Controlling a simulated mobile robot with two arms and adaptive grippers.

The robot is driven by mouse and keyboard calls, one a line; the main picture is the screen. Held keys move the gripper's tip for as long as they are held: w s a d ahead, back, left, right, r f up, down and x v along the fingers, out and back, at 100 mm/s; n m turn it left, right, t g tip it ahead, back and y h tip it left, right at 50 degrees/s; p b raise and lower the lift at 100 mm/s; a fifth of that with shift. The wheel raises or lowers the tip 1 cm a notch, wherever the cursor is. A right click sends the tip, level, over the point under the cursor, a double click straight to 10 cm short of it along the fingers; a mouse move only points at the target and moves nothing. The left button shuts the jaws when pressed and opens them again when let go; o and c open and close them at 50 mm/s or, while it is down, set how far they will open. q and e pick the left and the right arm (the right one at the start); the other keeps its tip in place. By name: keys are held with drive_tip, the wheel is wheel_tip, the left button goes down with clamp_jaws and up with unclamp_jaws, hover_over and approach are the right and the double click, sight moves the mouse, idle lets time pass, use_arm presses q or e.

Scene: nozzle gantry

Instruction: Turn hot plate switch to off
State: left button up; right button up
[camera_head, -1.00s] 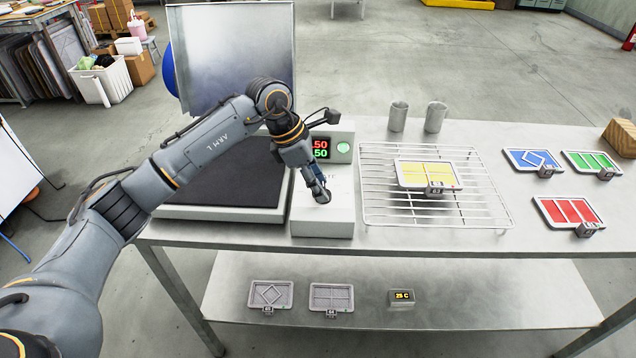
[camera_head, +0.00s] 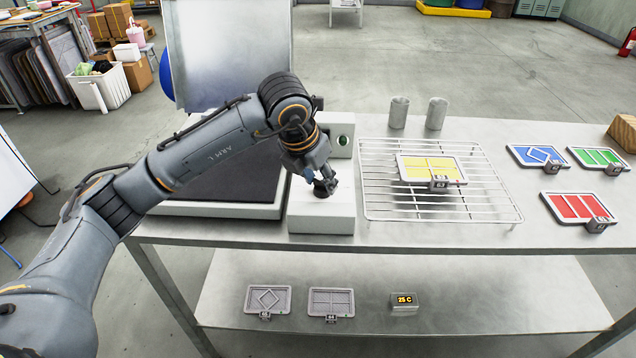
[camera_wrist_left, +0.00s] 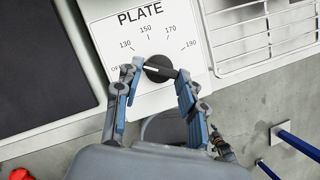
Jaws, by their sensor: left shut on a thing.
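The hot plate has a dark square top (camera_head: 215,172) and a white control box (camera_head: 320,218) at its right. The black switch knob (camera_wrist_left: 158,68) sits in a dial marked OFF, 130, 150, 170 and 190. The white mark on the knob points left, toward the OFF label (camera_wrist_left: 115,68), which a finger partly covers. My left gripper (camera_head: 325,187) is down at the control box. In the left wrist view, its fingers (camera_wrist_left: 157,77) are shut on the knob from both sides. The display is hidden behind my arm; the round indicator (camera_head: 343,141) looks dark. My right gripper is not in view.
A wire rack (camera_head: 375,180) holding a yellow tray (camera_head: 417,168) stands right of the control box. Two metal cups (camera_head: 398,112) stand behind it. Blue, green and red trays lie farther right. A tall metal panel (camera_head: 230,50) rises behind the hot plate.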

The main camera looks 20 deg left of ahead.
use_arm(q)
drive_tip(key=shift+d+n+y+b, duration=0.15)
drive_tip(key=shift+n+y+b, duration=0.4)
drive_tip(key=shift+n, duration=0.75)
drive_tip(key=o, duration=1.2)
drive_tip(key=v, duration=1.2)
drive_tip(key=shift+s, duration=0.1)
drive_tip(key=shift+f, duration=0.1)
